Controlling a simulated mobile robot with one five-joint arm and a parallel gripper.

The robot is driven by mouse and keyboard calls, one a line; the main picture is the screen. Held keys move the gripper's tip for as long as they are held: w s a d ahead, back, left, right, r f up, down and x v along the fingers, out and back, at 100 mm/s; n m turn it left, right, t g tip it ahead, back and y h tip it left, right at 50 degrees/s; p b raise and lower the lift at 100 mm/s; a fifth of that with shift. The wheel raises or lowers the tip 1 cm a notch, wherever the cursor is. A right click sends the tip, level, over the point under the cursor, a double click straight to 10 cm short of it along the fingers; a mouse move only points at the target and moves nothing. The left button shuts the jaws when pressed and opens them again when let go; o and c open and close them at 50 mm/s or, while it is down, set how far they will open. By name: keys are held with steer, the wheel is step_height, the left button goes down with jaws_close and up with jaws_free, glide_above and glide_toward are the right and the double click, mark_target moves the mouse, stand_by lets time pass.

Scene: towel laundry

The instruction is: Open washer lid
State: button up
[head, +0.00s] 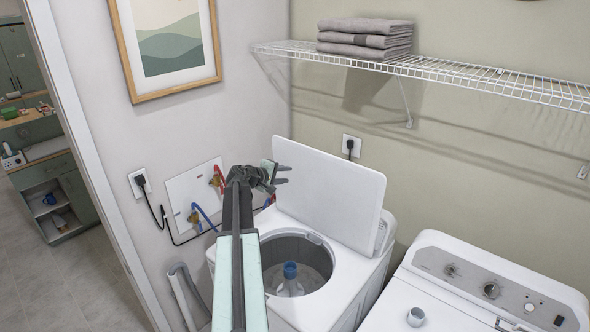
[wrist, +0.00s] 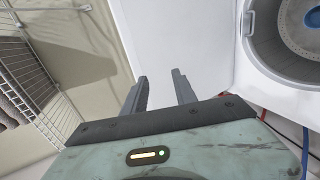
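The washer (head: 345,289) is a white top-loader in the head view. Its lid (head: 331,190) stands raised, leaning back toward the wall, and the round drum opening is uncovered. In the wrist view, my gripper (wrist: 162,82) points at the white lid (wrist: 185,40), and the drum rim (wrist: 248,55) shows at upper right. I cannot tell whether a finger touches the lid.
A wire shelf (head: 440,70) holds folded grey towels (head: 365,38). Hoses and a valve panel (head: 195,190) are on the wall at left. A doorway opens at far left.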

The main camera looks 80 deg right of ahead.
steer(key=w+a, duration=0.3)
steer(key=a, duration=0.2)
steer(key=shift+w+a, duration=0.15)
steer(key=shift+a, duration=0.15)
